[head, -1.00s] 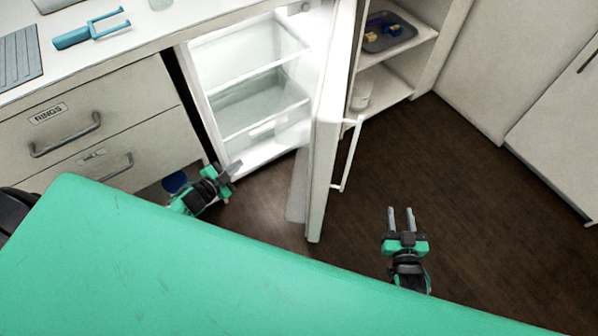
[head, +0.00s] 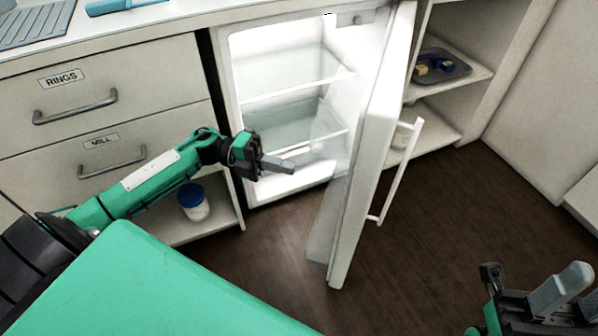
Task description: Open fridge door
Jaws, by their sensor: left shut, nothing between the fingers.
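The white fridge door (head: 366,150) stands swung well open toward me, with its inner side facing left. Its white handle (head: 396,172) is on the outer side, facing right. The lit fridge interior (head: 285,60) shows glass shelves and looks empty. My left gripper (head: 292,168) is shut and empty, in front of the lower part of the fridge opening, left of the door and apart from it. My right gripper (head: 560,298) is at the lower right corner, away from the handle, with its fingers spread apart and nothing seen between them.
Drawers labelled RINGS (head: 100,88) and MILL (head: 112,158) are left of the fridge. An open shelf unit with a dark tray (head: 440,66) is behind the door. The dark floor (head: 450,215) right of the door is clear.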

